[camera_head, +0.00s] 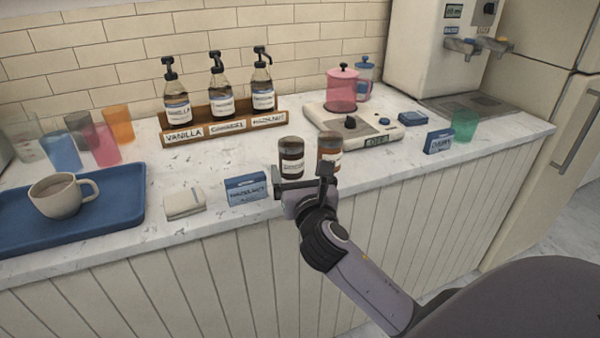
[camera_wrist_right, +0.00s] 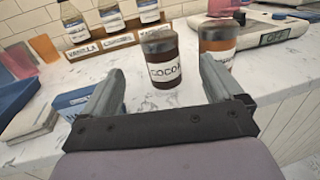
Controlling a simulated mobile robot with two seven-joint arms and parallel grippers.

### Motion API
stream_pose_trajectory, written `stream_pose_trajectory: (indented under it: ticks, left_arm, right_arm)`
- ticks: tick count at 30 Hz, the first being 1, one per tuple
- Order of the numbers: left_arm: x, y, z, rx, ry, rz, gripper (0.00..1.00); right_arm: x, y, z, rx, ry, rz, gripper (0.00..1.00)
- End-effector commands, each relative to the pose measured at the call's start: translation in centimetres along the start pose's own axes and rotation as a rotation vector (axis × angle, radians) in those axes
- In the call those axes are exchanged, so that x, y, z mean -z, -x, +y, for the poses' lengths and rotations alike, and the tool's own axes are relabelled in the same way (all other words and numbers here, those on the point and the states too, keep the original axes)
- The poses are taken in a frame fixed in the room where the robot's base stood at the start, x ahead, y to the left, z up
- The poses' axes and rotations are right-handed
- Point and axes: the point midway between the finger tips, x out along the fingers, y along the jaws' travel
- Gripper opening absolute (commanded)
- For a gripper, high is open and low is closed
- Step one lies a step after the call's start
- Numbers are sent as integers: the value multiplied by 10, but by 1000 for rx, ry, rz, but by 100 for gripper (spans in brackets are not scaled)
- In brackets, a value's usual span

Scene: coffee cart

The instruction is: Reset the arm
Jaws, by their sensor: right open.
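My right arm reaches in from the lower right of the head view, with its gripper (camera_head: 304,182) at the counter's front edge. In the right wrist view the two fingers (camera_wrist_right: 160,95) are spread apart with nothing between them. A cocoa jar (camera_wrist_right: 162,62) with a dark lid stands upright just beyond the fingertips; it also shows in the head view (camera_head: 291,158). A second brown jar (camera_wrist_right: 218,43) stands to its right, partly behind the right finger. In the head view this second jar (camera_head: 329,148) is partly hidden by the gripper. My left gripper is not in view.
A blue box (camera_head: 246,189) stands left of the gripper, beside a pale flat block (camera_head: 184,204). A blue tray (camera_head: 130,208) holds a cup (camera_head: 60,196). Syrup bottles stand in a wooden rack (camera_head: 222,127).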

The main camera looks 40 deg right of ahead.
Motion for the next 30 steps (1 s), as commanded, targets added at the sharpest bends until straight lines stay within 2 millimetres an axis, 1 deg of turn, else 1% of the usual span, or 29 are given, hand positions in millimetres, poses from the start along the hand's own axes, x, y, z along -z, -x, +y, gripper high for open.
stream_pose_trajectory:
  ticks: [13, 17, 20, 23, 24, 26, 30]
  left_arm:
    - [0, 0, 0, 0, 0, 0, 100]
    - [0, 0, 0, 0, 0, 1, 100]
    - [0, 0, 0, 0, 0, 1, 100]
    - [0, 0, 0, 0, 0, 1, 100]
    - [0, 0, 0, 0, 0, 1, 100]
    - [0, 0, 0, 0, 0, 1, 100]
    - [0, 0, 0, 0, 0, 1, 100]
  right_arm:
    - [1, 1, 0, 1, -9, 4, 93]
    - [13, 8, -3, 10, -113, 50, 93]
    - [32, 21, -7, 35, -292, 126, 93]
    - [56, 40, -12, 87, -530, 227, 93]
    - [66, 49, -14, 114, -630, 267, 93]
    - [80, 63, -17, 164, -777, 327, 93]
    - [113, 99, -22, 314, -1117, 460, 93]
